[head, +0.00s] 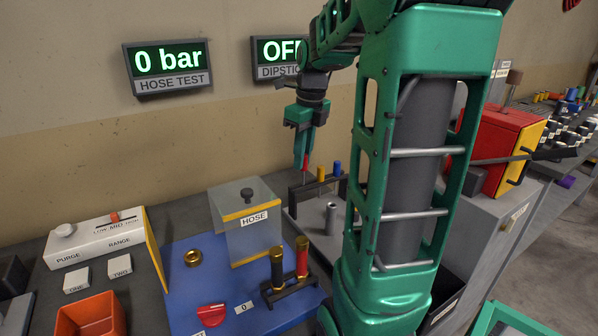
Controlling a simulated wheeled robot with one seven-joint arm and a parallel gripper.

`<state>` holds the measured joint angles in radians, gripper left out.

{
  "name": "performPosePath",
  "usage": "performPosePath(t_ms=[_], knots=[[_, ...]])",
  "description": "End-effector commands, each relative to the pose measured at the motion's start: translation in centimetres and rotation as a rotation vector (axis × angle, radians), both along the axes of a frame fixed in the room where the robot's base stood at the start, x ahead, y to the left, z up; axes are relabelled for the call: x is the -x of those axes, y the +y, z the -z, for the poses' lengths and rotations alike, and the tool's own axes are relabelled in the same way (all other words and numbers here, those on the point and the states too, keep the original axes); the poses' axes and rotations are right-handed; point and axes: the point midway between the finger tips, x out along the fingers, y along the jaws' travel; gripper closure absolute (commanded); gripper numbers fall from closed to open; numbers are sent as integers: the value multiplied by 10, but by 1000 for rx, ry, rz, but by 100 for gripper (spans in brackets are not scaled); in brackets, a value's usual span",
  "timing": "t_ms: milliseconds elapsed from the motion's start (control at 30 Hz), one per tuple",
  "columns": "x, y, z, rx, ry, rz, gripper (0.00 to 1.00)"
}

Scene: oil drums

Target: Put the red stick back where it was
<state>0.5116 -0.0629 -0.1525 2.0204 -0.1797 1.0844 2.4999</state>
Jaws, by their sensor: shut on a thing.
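My gripper (304,158) points down over the left end of a dark rack (302,192) behind the steel cylinder. It is shut on the red stick (306,171), of which only a short red part shows below the fingers. A yellow-topped stick (321,174) and a blue-topped stick (337,169) stand in the rack to the right of it. I cannot tell whether the red stick's lower end is in the rack or just above it. My arm hides the rack's right end.
A steel cylinder (331,218) stands in front of the rack. A clear box marked HOSE (245,221) is to the left, with a stand of two brass-topped cylinders (289,283) nearer. The wall display (279,52) reads OFF over DIPSTICK, partly hidden. An orange bin (91,317) sits front left.

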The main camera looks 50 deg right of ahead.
Motion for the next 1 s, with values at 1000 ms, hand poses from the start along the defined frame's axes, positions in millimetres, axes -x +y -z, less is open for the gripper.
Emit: performPosePath(t_ms=[1000], knots=[[0, 1, 48, 0, 0, -2, 100]])
